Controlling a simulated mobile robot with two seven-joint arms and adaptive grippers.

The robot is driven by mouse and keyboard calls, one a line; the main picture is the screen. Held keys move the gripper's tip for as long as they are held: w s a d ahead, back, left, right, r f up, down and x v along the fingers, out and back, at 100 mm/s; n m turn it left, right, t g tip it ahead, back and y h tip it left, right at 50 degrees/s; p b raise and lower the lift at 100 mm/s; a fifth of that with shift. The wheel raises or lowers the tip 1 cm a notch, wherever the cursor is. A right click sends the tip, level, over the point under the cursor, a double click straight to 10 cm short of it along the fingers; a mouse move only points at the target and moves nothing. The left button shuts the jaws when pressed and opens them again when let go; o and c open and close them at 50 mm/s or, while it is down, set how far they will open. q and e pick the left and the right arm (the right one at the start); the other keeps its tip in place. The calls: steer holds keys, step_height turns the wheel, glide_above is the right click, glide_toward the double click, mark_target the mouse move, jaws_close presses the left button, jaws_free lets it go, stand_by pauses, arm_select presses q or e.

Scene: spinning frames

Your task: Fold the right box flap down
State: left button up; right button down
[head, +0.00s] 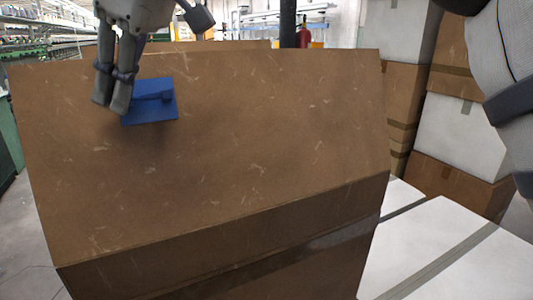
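A large brown cardboard box (330,245) fills the lower middle of the head view. Its broad scuffed flap (270,130) stands raised and slants away behind a crease near the front. A blue handle plate (150,108) with a raised bar sits on the upper left of the flap.
Brown and white boxes (460,130) are stacked at the right. White taped boxes (440,245) lie lower right, beside the brown box. A grey-white arm link of mine crosses the upper right corner. Shelving (45,35) stands at the far left, with bare floor (22,235) below.

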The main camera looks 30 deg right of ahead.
steer(key=shift+d+f, duration=0.15)
steer(key=shift+d, duration=0.15)
arm_select(q)
steer(key=shift+s+f+b, duration=0.45)
steer(key=shift+s+f, duration=0.15)
steer(key=shift+s, duration=0.05)
arm_select(e)
steer(key=w, duration=0.4)
steer(key=shift+w+d+f, duration=0.15)
steer(key=shift+w+f, duration=0.15)
steer(key=shift+f, duration=0.1)
